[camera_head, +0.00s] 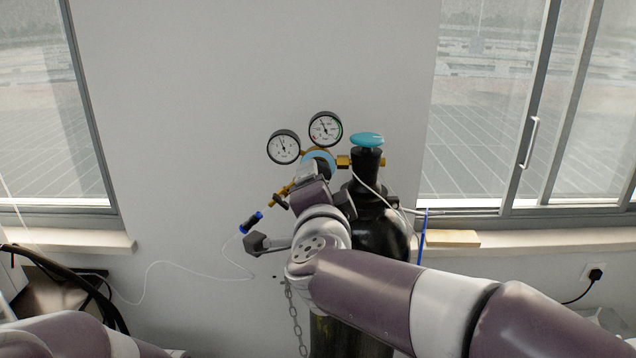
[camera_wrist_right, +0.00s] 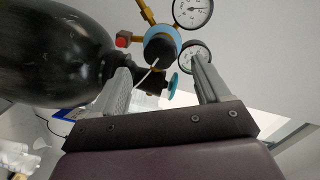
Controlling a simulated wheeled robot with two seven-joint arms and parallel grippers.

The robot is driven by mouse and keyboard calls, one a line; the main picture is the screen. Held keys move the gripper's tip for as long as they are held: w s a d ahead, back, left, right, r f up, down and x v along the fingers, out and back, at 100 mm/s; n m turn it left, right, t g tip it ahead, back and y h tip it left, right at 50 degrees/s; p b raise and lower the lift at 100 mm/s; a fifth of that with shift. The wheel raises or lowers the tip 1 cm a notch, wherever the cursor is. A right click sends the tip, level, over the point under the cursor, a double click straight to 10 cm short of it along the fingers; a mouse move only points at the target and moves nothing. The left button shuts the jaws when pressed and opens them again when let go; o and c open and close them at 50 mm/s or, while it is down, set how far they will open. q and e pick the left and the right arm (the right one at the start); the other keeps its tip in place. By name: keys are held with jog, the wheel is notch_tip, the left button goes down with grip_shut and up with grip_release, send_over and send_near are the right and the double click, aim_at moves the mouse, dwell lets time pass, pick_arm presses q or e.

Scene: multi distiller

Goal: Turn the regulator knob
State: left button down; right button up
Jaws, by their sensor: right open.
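The regulator knob (camera_wrist_right: 161,48) is black with a light blue ring behind it. In the right wrist view it lies just beyond and between the fingertips of my right gripper (camera_wrist_right: 160,64), with no visible contact. In the head view only the blue ring (camera_head: 318,156) shows, below two round gauges; my right gripper (camera_head: 312,180) is in front of it and hides the knob. My right gripper is open and empty. My left gripper is out of view; only part of my left arm shows at the bottom left.
A black gas cylinder (camera_head: 381,230) with a teal valve wheel (camera_head: 367,139) stands right of the regulator. The gauges (camera_head: 325,129) sit above it. A blue-ended hose fitting (camera_head: 251,222) with a thin white tube hangs at its left. A chain (camera_head: 295,318) hangs below.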

jog(key=s, duration=0.5)
jog(key=shift+s+d+r, duration=0.1)
jog(key=shift+s+r, duration=0.15)
jog(key=shift+s, duration=0.1)
jog(key=s+a+f+n+g+y, duration=0.2)
jog(key=a+f+n+g+y, duration=0.15)
jog(key=f+n, duration=0.3)
jog(key=s+a+f+n+g+y, duration=0.25)
jog(key=f+n+g, duration=0.2)
jog(key=f, duration=0.35)
jog(key=s+d+f+n+g+h, duration=0.1)
jog(key=s+d+f+g+h, duration=0.2)
jog(key=d+f, duration=0.6)
jog(key=s+d+f+n+g+h, duration=0.1)
jog(key=s+d+f+g+h, duration=0.2)
jog(key=s+d+f, duration=0.5)
jog(key=d+f+g, duration=0.1)
jog(key=d, duration=0.6)
jog(key=shift+f+g, duration=0.3)
jog(key=shift+f, duration=0.1)
